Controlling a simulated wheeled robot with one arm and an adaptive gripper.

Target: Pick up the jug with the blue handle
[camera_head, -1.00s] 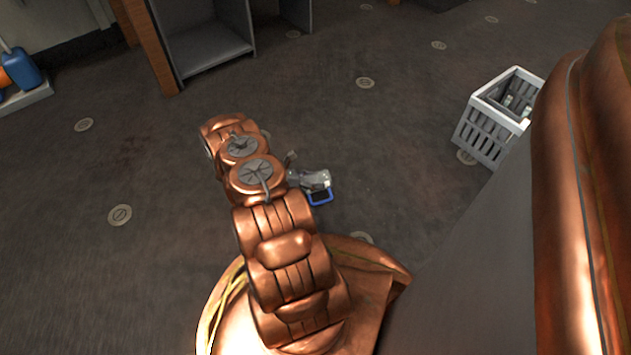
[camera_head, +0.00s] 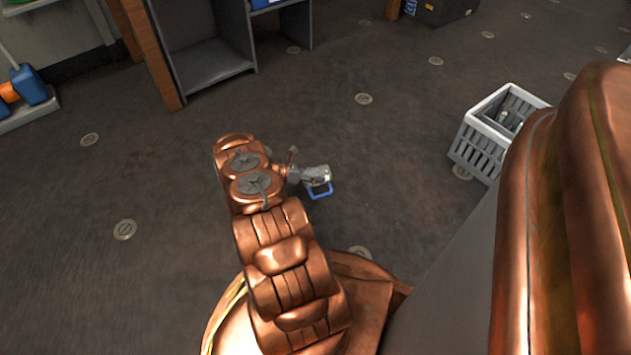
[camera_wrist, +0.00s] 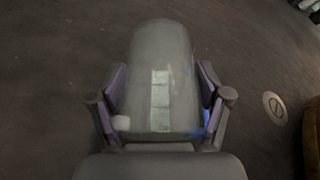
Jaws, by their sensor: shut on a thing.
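The jug (camera_head: 316,175) is a small grey vessel with a blue handle (camera_head: 321,191). In the head view it sits at the end of my arm, above the dark floor. My gripper (camera_head: 297,174) is shut on it. In the wrist view the grey jug body (camera_wrist: 160,75) fills the space between the two fingers of my gripper (camera_wrist: 162,108), with a pale rectangular patch on its side. A bit of blue shows beside the right finger. How far the jug is above the floor is hard to tell.
A white slatted crate (camera_head: 478,148) with items inside stands on the right. A grey open cabinet (camera_head: 205,65) stands at the back left, next to a brown post (camera_head: 150,60). Blue and orange items (camera_head: 28,88) lie at far left. The floor between is clear, with round discs.

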